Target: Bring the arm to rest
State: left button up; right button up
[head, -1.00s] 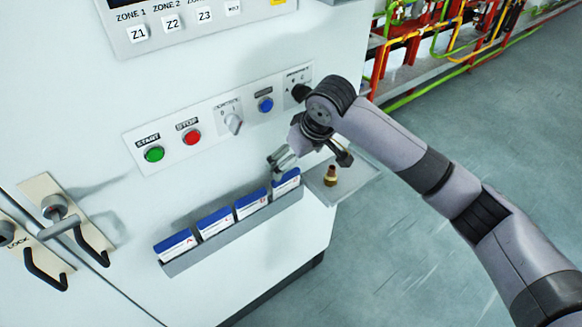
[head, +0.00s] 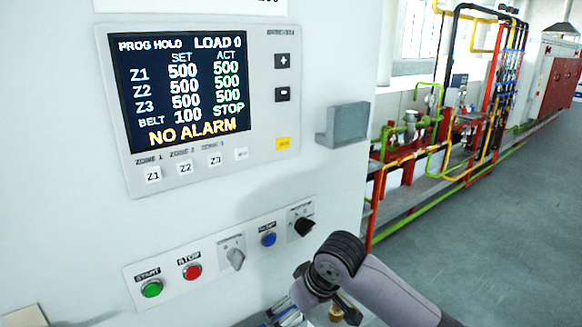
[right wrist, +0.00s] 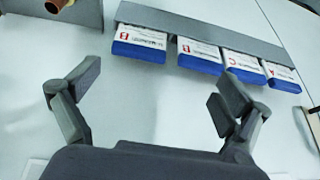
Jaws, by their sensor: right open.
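My right arm (head: 375,285) comes in from the bottom right of the head view, in front of the cabinet; its gripper is mostly cut off by the bottom edge. In the right wrist view my right gripper (right wrist: 158,88) is open, its two fingers wide apart with nothing between them. Beyond the fingers, a grey rack (right wrist: 200,34) on the cabinet holds several blue-and-white cards (right wrist: 198,55). My left gripper is in neither view.
The cabinet has a display panel (head: 183,85) reading NO ALARM, a green button (head: 151,289), a red button (head: 192,271), a switch (head: 236,258), a blue button (head: 268,239) and a black knob (head: 303,226). A brass-coloured piece (right wrist: 58,5) shows at the wrist view's top left. Open floor lies right.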

jog(key=s+d+f+m+y, duration=0.1)
jog(key=s+d+f+m, duration=0.15)
jog(key=s+f, duration=0.85)
jog(key=s+d+f+m+h, duration=0.1)
jog(key=s+d+f+h, duration=0.1)
jog(key=s+d, duration=0.65)
jog(key=s+d+f+m+h, duration=0.2)
jog(key=s+d, duration=0.6)
jog(key=s, duration=0.2)
notch_tip(320, 180, down, 32)
jog(key=s+g+b, duration=0.1)
jog(key=b, duration=0.4)
pick_arm(q)
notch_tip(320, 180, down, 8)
jog(key=b, duration=0.3)
pick_arm(e)
jog(key=s+d+f+g, duration=0.1)
jog(key=s+d+f, duration=0.1)
jog(key=s+f, duration=1.4)
notch_tip(320, 180, down, 3)
jog(key=shift+s+d+r, duration=0.15)
jog(key=shift+s+d, duration=0.1)
jog(key=shift+d, duration=0.15)
jog(key=shift+n, duration=0.25)
